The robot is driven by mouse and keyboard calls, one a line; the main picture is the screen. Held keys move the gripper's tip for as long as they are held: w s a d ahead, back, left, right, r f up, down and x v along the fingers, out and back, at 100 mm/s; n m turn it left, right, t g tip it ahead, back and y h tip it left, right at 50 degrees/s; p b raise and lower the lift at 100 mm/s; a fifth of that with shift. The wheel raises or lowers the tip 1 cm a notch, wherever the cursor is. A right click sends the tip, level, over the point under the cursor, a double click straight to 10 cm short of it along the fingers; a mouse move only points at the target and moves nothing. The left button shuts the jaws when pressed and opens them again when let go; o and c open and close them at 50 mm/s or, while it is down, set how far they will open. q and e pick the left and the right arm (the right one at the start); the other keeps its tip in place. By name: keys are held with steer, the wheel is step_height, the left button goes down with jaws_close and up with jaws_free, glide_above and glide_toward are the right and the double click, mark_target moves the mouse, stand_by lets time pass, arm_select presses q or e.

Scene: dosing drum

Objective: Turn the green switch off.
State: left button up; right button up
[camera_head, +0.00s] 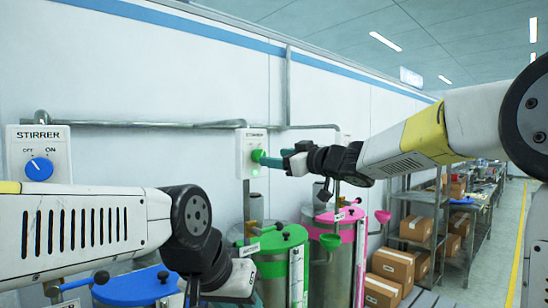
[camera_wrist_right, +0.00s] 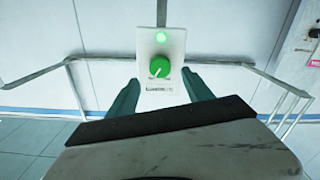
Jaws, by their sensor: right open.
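The green switch is a round knob (camera_wrist_right: 160,67) on a white wall box, seen upside down in the right wrist view. A lit green lamp (camera_wrist_right: 162,37) is on the same box. In the head view the knob (camera_head: 257,155) shows on the box, partly behind the fingers. My right gripper (camera_head: 268,161) is open with its teal fingers close to the box. In the right wrist view its fingers (camera_wrist_right: 160,78) stand on either side of the knob. I cannot tell whether they touch it. My left gripper (camera_head: 238,285) is low in the head view, its fingers mostly hidden.
A second stirrer box with a blue knob (camera_head: 39,169) is at the left. Below stand a green-lidded drum (camera_head: 270,240), a pink-lidded drum (camera_head: 338,215) and a blue lid (camera_head: 137,287). Shelves with cardboard boxes (camera_head: 393,264) are at the right. A pipe (camera_head: 150,124) runs along the wall.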

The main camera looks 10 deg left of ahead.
mark_target(258, 156)
steer(key=x, duration=0.6)
steer(key=shift+w+a, duration=0.15)
steer(key=shift+a, duration=0.1)
jaws_close()
